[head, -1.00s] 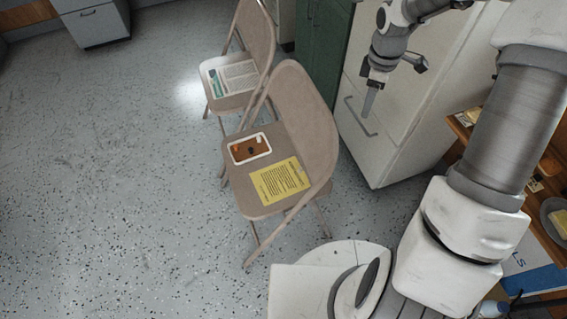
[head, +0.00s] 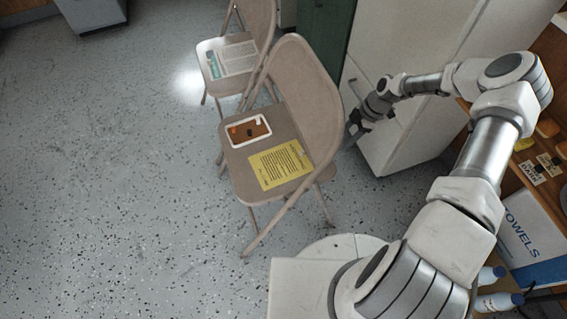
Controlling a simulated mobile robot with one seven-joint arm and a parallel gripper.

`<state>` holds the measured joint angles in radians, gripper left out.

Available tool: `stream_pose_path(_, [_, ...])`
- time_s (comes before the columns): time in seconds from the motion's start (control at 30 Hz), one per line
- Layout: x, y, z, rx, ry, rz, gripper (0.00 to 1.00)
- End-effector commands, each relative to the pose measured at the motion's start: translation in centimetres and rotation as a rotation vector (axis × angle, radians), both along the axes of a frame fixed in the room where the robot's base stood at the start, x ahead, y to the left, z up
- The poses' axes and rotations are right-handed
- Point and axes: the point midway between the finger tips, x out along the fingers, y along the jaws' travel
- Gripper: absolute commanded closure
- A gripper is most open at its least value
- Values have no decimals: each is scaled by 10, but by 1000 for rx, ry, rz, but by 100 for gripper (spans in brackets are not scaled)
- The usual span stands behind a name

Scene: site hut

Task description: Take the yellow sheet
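The yellow sheet (head: 281,165) lies flat on the seat of the nearer beige folding chair (head: 245,181), towards the front right of the seat. It carries dark printed text. My gripper (head: 353,131) is to the right of the chair's backrest, apart from the sheet, with the backrest between them. The gripper is small and dark here, partly against the white cabinet. I see nothing held in it, but its finger opening is hard to make out.
A white-rimmed tray (head: 248,130) with brown contents lies beside the sheet. A second folding chair (head: 262,22) behind holds a printed paper (head: 236,59). A white cabinet (head: 393,45) stands right of the chairs. A shelf with a towels box (head: 535,232) is at right. Floor at left is clear.

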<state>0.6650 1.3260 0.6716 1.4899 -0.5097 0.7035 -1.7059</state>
Motion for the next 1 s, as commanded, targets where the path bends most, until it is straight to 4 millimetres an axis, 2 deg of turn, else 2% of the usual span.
stream_pose_path(0.4, [-15, 82, -1, 0, 0, 5, 45])
stream_pose_path(0.5, [-17, 93, 0, 0, 1, 4, 45])
stream_pose_path(0.73, [-19, 104, 0, 0, 0, 2, 45])
stream_pose_path(0.83, [-22, 116, -1, 0, 1, 5, 45])
stream_pose_path(1.0, [-24, 125, -33, 1, 3, 2, 45])
